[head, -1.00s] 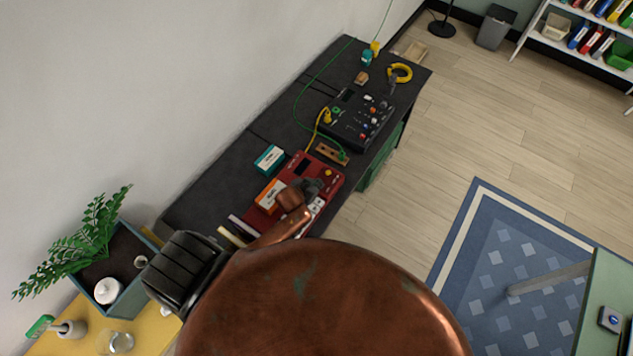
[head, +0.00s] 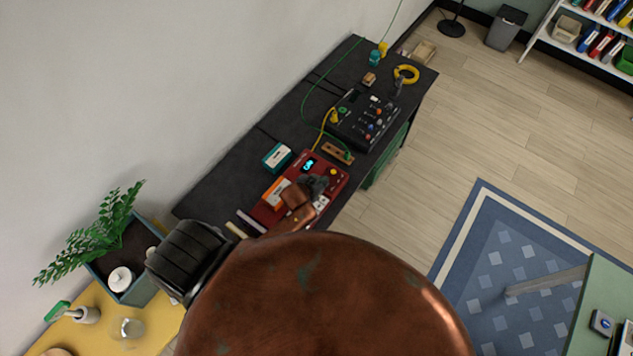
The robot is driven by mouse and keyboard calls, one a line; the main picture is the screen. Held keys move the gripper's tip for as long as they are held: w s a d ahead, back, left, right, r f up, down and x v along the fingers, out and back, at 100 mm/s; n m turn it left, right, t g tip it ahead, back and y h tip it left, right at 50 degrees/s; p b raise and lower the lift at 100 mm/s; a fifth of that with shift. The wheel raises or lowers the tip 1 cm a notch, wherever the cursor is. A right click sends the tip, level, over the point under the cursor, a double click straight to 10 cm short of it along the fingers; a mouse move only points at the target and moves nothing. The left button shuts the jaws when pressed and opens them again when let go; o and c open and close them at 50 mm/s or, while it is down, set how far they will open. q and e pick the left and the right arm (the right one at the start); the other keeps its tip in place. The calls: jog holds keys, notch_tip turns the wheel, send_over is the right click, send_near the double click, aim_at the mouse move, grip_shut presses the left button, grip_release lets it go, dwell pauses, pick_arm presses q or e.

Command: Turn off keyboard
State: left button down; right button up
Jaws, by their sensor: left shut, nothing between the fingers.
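The red keyboard (head: 323,165) lies on the dark bench, partly hidden under my left arm. Its small display (head: 309,165) is lit with cyan characters. A yellow round knob or button (head: 333,171) sits near its right end, and white keys (head: 321,203) show at its front edge. My left gripper (head: 318,185) is shut and empty, over the middle of the keyboard next to the display. Whether the fingertips touch it, I cannot tell. The copper arm hides the keyboard's near part. My right gripper is not in view.
On the dark bench (head: 215,190), a teal-and-white box (head: 277,157) and an orange box (head: 277,189) stand close by the keyboard. A black mixer-like panel (head: 362,119) with cables lies beyond. A plant box (head: 140,290) stands at left. The wooden floor at right is open.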

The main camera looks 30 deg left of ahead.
pick_arm(q)
jog(key=v, duration=0.7)
jog(key=shift+s+d+r, duration=0.2)
jog(key=shift+s+r, duration=0.05)
jog(key=shift+s, duration=0.15)
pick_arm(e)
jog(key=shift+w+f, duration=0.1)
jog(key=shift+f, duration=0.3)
